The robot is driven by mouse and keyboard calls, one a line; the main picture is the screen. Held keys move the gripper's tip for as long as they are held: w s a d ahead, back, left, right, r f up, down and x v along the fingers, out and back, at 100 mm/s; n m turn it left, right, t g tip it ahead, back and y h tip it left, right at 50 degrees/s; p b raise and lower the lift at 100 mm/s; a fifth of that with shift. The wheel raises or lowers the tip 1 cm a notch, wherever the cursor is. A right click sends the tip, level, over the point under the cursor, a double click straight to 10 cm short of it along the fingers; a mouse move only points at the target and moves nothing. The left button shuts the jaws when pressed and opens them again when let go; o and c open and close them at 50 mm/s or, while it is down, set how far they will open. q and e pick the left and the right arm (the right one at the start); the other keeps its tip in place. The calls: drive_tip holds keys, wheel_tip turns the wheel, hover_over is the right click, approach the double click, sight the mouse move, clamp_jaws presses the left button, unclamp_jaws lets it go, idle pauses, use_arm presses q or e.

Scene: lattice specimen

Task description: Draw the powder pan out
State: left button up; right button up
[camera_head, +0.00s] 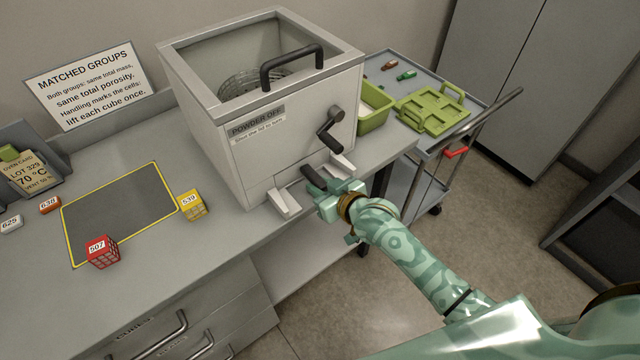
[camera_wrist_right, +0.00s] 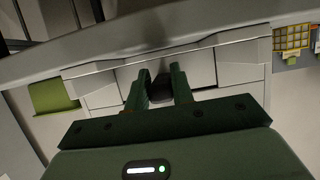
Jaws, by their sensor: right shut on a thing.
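The powder pan (camera_head: 293,184) is a light grey drawer low in the front of the white powder box (camera_head: 230,150). Its front also shows in the wrist view (camera_wrist_right: 198,68), between two pale guides that jut from the box. Its dark handle (camera_head: 314,178) sticks out towards me and shows in the wrist view (camera_wrist_right: 161,87). My right gripper (camera_head: 325,187) is shut on this handle, its green fingers on either side in the wrist view (camera_wrist_right: 160,90). The pan's inside is hidden. My left gripper is not in view.
A dark crank (camera_head: 329,130) juts out above the pan. A yellow cube (camera_head: 192,205) and a red cube (camera_head: 102,252) are at the edge of a grey mat (camera_head: 122,205). A cart (camera_head: 480,100) with a green lid (camera_head: 431,110) stands right of the bench. The floor before the box is clear.

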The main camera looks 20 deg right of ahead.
drive_tip(key=shift+s+d+p, duration=0.15)
drive_tip(key=shift+s+p, duration=0.2)
drive_tip(key=shift+s, duration=0.1)
drive_tip(key=s+d+p, duration=0.3)
drive_tip(key=s+p, duration=0.1)
drive_tip(key=s, duration=0.5)
drive_tip(key=s+d+p, duration=0.3)
drive_tip(key=s+p, duration=0.1)
drive_tip(key=s, duration=0.5)
drive_tip(key=shift+d, duration=0.3)
idle(0.6)
drive_tip(key=shift+s, duration=0.1)
